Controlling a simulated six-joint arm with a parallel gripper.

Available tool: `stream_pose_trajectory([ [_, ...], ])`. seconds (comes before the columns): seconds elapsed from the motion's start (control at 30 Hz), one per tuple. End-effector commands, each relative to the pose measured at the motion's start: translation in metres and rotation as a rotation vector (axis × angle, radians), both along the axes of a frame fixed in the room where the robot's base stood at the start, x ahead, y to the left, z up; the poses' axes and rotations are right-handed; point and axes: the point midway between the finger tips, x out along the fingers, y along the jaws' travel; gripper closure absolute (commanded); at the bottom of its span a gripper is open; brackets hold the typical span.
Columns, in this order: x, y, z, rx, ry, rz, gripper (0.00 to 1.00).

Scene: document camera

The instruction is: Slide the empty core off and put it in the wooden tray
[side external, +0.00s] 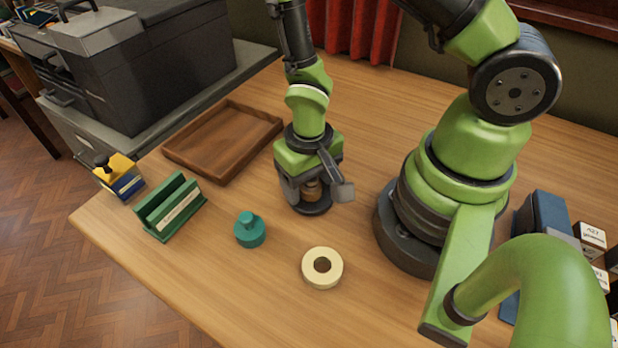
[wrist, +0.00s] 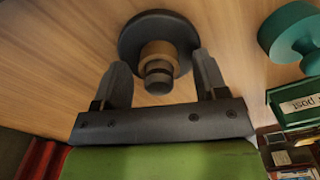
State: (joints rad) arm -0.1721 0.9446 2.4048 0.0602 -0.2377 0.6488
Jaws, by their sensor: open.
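The empty core (wrist: 158,52) is a short brown ring around the dark post of a round black stand (wrist: 130,38). In the side external view the core (side external: 312,190) shows partly under my gripper, above the stand's base (side external: 313,208). My gripper (wrist: 160,78) is open, with one finger on each side of the core and post. Gaps show between the fingers and the core. In the side external view my gripper (side external: 317,188) points down over the stand. The wooden tray (side external: 222,141) lies empty at the back left of the table.
A cream ring-shaped roll (side external: 337,272) lies in front of the stand. A teal knobbed object (side external: 249,233) stands left of it. A green slotted holder (side external: 168,208) and a yellow-and-blue box (side external: 121,176) are further left. A large dark machine (side external: 165,65) stands behind the tray.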

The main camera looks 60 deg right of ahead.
Motion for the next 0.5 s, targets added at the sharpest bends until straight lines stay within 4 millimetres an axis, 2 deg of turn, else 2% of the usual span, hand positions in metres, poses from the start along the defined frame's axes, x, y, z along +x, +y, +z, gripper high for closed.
stream_pose_trajectory([
  [0.13,0.0002,0.0,0.0002,0.0,-0.001,0.0,0.34],
  [0.17,0.0002,0.0,0.0002,0.0,0.0,0.0,0.38],
  [0.37,0.0001,0.0001,0.0003,0.0,0.0,0.0,0.84],
  [0.5,0.0001,0.0001,0.0004,0.0,0.0,0.0,0.87],
])
